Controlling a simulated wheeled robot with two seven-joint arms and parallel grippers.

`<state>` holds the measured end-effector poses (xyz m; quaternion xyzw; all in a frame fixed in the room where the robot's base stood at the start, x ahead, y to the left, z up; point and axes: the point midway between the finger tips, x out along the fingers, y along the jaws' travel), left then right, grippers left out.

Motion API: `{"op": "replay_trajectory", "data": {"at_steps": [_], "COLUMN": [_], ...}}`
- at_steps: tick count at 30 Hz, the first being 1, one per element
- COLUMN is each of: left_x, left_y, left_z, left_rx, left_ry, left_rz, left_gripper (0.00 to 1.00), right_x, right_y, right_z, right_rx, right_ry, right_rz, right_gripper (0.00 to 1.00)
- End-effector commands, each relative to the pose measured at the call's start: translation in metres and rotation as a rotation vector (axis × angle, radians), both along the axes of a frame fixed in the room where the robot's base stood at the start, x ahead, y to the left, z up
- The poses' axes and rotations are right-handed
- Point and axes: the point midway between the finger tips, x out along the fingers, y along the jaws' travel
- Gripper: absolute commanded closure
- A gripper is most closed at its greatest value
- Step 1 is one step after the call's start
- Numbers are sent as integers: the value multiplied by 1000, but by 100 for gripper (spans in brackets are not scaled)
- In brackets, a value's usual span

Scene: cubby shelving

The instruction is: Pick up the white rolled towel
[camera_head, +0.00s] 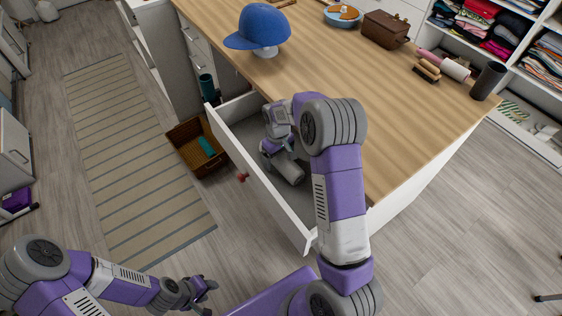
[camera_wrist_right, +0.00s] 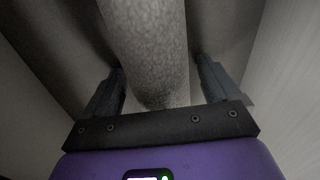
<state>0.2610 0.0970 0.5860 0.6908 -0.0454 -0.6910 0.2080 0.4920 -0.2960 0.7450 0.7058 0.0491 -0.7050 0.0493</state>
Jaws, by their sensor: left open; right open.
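The white rolled towel (camera_head: 289,170) lies in the open drawer and looks grey in the shade. In the right wrist view the textured roll (camera_wrist_right: 150,45) runs between the two fingers. My right gripper (camera_head: 274,153) reaches down into the drawer at the towel. It is open, with one finger (camera_wrist_right: 106,92) left of the roll and one (camera_wrist_right: 212,80) right of it, gaps showing beside it. Part of the towel is hidden by my gripper in the head view. My left gripper (camera_head: 205,291) is open and empty above the floor, far from the towel.
The drawer's white front (camera_head: 262,185) and the wooden countertop (camera_head: 400,110) border my right arm. A wicker basket (camera_head: 187,146) and striped rug (camera_head: 130,150) lie on the floor left.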

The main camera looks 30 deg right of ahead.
Motion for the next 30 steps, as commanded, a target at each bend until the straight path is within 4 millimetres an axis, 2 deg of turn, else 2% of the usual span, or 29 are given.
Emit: {"op": "replay_trajectory", "data": {"at_steps": [4,15,23,26,30], "left_x": [0,0,0,0,0], "left_y": [0,0,0,0,0], "left_z": [1,1,2,5,16], "left_rx": [0,0,0,0,0], "left_ry": [0,0,0,0,0], "left_rz": [0,0,0,0,0], "left_gripper": [57,57,57,57,57], "right_x": [0,0,0,1,2], "right_y": [0,0,0,0,0], "right_z": [1,1,4,14,44], "right_rx": [0,0,0,-1,0], "right_ry": [0,0,-1,-3,-6], "right_rz": [0,0,0,1,1], "right_gripper": [12,69,69,69,69]}}
